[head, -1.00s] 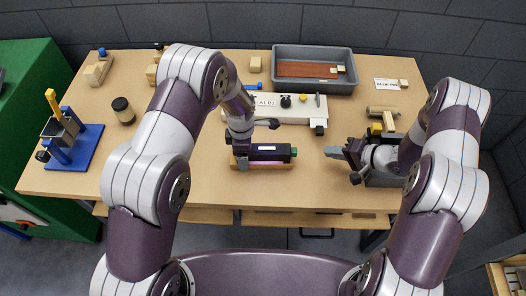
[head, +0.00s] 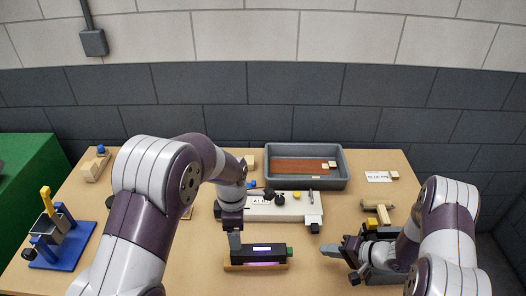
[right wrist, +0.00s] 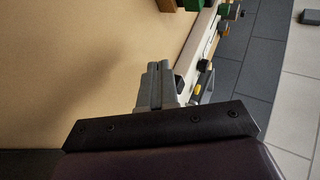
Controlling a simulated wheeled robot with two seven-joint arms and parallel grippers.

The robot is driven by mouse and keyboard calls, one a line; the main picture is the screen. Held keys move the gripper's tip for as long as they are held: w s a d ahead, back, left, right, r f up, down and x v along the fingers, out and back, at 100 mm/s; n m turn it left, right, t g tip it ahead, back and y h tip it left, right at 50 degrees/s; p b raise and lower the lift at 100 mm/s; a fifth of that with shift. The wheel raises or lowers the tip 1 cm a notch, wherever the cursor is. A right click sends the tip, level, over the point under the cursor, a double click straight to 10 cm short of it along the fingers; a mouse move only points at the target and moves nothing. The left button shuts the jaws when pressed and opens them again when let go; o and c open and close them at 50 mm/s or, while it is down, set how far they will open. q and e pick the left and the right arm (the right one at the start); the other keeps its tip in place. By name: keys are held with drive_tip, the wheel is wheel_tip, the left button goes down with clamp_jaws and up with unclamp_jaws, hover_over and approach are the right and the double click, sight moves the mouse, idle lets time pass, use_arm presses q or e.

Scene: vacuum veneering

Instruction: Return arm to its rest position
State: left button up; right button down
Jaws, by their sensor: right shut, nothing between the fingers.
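My right gripper (head: 328,249) is over the right front of the table, its fingers pointing left, shut and empty. In the right wrist view its shut fingers (right wrist: 159,72) show against the tabletop. My left gripper (head: 234,243) points down at the left end of a black device (head: 262,253) with a lit display, which sits on a wooden base. Whether its fingers are open, or touch the device, I cannot tell. A grey box (head: 385,276) stands beneath my right wrist, largely hidden by the arm.
A grey tray (head: 343,176) with a reddish-brown sheet stands at the back. A white board (head: 285,211) with knobs lies in front of it. A blue stand (head: 45,258) is at the left, a wooden mallet (head: 379,208) at the right.

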drive_tip(key=w+d+r+n+t+h, duration=0.1)
drive_tip(key=w+d+r+n+h, duration=0.2)
drive_tip(key=r+h, duration=0.45)
drive_tip(key=s+d+r+g+h, duration=0.1)
drive_tip(key=s+r+h, duration=0.1)
drive_tip(key=s+r, duration=0.3)
use_arm(q)
drive_tip(key=s+a+r+m, duration=0.3)
drive_tip(key=s+a+m, duration=0.2)
drive_tip(key=s+m, duration=0.4)
drive_tip(key=s+a+r+m+t, duration=0.1)
drive_tip(key=s+a+r+m, duration=0.2)
drive_tip(key=s+m, duration=0.6)
drive_tip(key=shift+a+m, duration=0.3)
drive_tip(key=shift+a, duration=0.9)
use_arm(e)
drive_tip(key=s+a+r+n+g, duration=0.1)
drive_tip(key=s+a+r+g, duration=0.1)
drive_tip(key=s, duration=0.6)
drive_tip(key=s+a+r+n+g, duration=0.1)
drive_tip(key=s+a+r+g, duration=0.1)
drive_tip(key=s, duration=0.6)
drive_tip(key=shift+s+r+g, duration=0.3)
drive_tip(key=shift+r, duration=0.15)
